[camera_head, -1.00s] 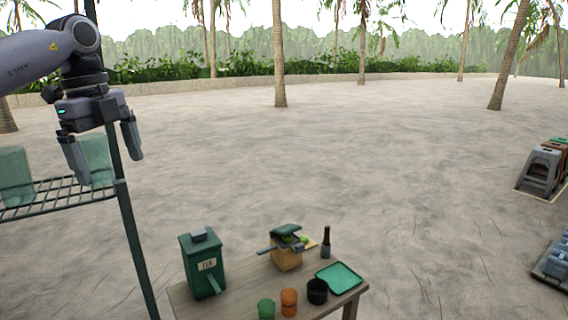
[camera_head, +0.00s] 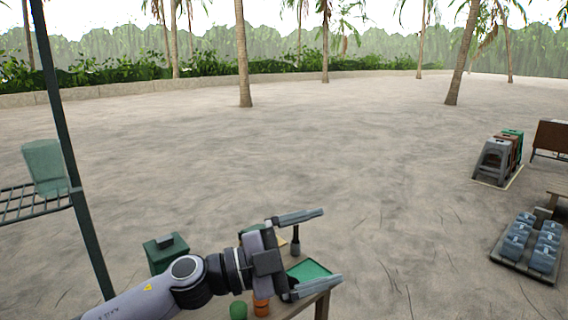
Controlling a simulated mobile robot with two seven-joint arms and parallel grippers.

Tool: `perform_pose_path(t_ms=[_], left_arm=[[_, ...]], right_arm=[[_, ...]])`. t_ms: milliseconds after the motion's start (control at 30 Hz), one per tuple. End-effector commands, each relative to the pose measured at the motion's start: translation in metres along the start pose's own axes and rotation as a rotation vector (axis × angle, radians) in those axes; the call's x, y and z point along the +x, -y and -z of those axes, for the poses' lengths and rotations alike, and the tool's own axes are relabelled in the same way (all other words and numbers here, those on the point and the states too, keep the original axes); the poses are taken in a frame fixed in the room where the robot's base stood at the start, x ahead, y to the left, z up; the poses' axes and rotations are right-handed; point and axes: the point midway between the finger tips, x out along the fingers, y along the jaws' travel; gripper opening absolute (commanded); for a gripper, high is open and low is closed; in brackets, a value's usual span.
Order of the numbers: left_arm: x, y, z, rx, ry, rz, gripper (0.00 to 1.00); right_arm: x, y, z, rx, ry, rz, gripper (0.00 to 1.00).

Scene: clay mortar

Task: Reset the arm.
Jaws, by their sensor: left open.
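My left gripper (camera_head: 308,250) is low in the middle of the head view, in front of the small wooden table. Its two fingers are spread wide and point right, with nothing between them. The left arm comes in from the bottom left and hides much of the tabletop. My right gripper does not show.
On the table are a green box (camera_head: 165,252), a green tray (camera_head: 309,270), a dark bottle (camera_head: 295,243), a green cup (camera_head: 238,310) and an orange cup (camera_head: 261,307). A metal rack (camera_head: 40,203) holds a green translucent container (camera_head: 45,166). Stacked stools (camera_head: 494,160) and a pallet (camera_head: 512,262) stand right. Open sand lies between.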

Motion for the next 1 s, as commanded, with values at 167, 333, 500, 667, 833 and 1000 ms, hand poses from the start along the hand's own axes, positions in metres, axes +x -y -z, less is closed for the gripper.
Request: perform_pose_path(t_ms=[167,333,500,667,833,1000], left_arm=[[-0.013,0.004,-0.003,-0.148,0.077,0.292,0.99],[-0.048,0.003,-0.025,-0.304,0.243,0.526,0.99],[-0.1,-0.019,-0.055,-0.478,0.476,0.695,0.99],[-0.159,-0.061,-0.08,-0.651,0.737,0.781,0.99],[-0.226,-0.126,-0.089,-0.841,1.035,0.791,0.99],[-0.287,-0.196,-0.074,-1.019,1.313,0.721,0.99]], right_arm=[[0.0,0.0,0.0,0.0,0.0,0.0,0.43],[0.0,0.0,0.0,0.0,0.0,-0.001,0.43],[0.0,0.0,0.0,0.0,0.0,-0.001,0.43],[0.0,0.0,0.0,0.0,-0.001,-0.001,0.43],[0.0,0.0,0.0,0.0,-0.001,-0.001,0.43],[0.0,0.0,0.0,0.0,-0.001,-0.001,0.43]])
